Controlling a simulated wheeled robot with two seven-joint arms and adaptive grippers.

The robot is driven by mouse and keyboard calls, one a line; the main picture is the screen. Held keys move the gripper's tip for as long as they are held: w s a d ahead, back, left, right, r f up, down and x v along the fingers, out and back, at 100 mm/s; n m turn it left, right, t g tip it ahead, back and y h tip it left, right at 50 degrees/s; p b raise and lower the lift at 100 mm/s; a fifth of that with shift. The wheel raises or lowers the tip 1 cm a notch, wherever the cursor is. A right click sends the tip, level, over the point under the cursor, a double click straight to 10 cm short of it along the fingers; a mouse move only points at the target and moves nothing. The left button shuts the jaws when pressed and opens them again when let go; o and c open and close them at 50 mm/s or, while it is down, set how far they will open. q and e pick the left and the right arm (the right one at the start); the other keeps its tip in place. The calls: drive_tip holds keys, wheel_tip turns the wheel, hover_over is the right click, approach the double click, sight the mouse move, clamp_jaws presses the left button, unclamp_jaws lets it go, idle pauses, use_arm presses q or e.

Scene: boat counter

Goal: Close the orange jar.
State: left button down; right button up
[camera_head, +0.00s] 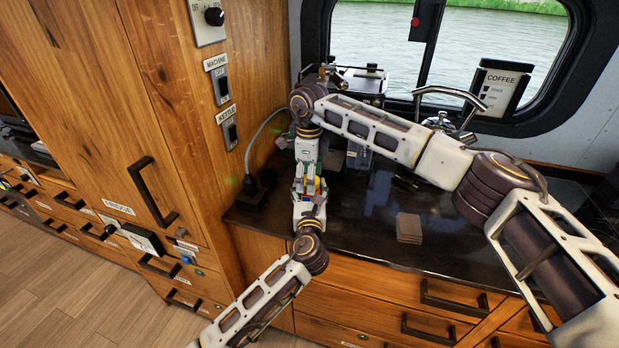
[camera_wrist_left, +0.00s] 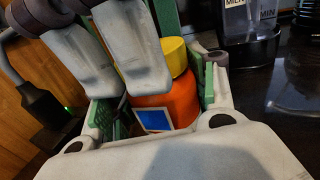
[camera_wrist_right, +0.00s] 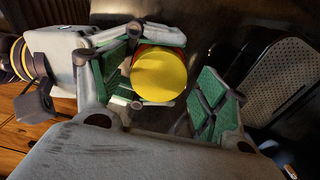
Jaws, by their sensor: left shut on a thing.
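The orange jar (camera_wrist_left: 168,106) has a blue label and a yellow lid (camera_wrist_left: 175,57) on top. In the head view only a little of the jar shows between the grippers. My left gripper (camera_head: 310,205) is shut around the jar's body at the counter's left end. My right gripper (camera_head: 308,180) comes down from above, its fingers beside the lid. In the right wrist view the round lid (camera_wrist_right: 160,76) sits between its green-padded fingers, nearer the left one, with a gap to the right one; it is open. Whether the lid is fully seated cannot be told.
Brown square coasters (camera_head: 409,228) lie on the dark counter (camera_head: 360,225). A coffee machine (camera_head: 360,84) and a tap (camera_head: 450,97) stand behind, near a coffee sign (camera_head: 497,90). A black plug (camera_head: 259,184) with a cable is at the left by the wooden cabinet (camera_head: 165,130).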

drive_tip(key=shift+r, duration=2.25)
drive_tip(key=shift+c, duration=0.2)
drive_tip(key=shift+r+n, duration=1.7)
drive_tip(key=shift+f, duration=4)
drive_tip(key=shift+c, duration=0.5)
drive_tip(key=c, duration=1)
